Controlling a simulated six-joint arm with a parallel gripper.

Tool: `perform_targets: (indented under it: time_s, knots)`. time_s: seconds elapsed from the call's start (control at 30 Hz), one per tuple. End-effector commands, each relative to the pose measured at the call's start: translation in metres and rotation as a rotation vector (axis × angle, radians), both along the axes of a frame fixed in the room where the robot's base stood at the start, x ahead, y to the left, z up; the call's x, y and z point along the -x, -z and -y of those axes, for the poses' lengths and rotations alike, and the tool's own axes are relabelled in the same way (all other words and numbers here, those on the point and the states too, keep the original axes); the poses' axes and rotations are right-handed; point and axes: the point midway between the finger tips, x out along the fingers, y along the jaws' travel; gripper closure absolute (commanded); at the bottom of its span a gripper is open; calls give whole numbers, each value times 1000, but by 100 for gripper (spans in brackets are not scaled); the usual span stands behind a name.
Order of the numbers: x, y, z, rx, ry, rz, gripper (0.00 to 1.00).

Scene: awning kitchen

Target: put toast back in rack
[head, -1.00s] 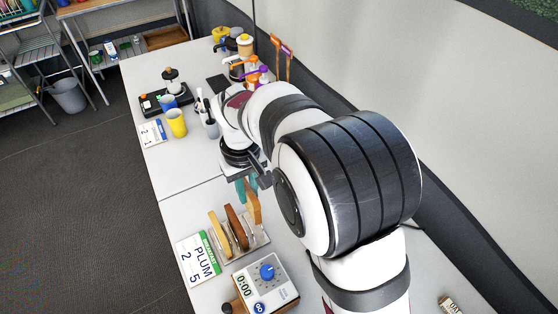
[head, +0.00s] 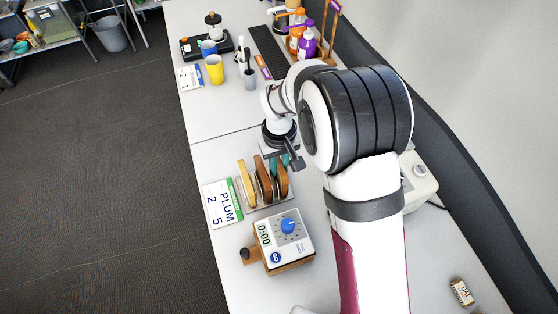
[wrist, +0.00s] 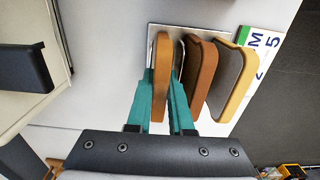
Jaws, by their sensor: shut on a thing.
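The toast rack (head: 271,206) stands on the counter. A pale slice (head: 246,182) and a darker brown slice (head: 263,181) stand upright in it. My gripper (head: 281,162) is above the rack's right end, shut on a third, golden-brown slice of toast (head: 282,181). In the wrist view, the teal fingers (wrist: 162,90) lie on either side of this held slice (wrist: 161,50). It is upright, roughly in line with the other two, with rack wires beside it. Whether its lower edge touches the rack base is hidden.
A white and green PLUM sign (head: 222,205) lies left of the rack. A timer box with a blue dial (head: 284,240) sits in front of it. A white appliance (head: 420,180) is at right.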

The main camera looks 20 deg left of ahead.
Motion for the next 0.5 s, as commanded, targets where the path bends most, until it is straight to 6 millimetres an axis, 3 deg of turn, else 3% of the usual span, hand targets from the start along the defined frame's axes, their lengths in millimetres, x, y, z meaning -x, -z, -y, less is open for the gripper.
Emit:
perform_targets:
  time_s: [0.17, 0.2, 0.3, 0.4, 0.5]
  knots:
    - [0, 0, 0, 0, 0, 0, 100]
    - [0, 0, 0, 0, 0, 0, 79]
    - [0, 0, 0, 0, 0, 0, 61]
    - [0, 0, 0, 0, 0, 0, 46]
    - [0, 0, 0, 0, 0, 0, 46]
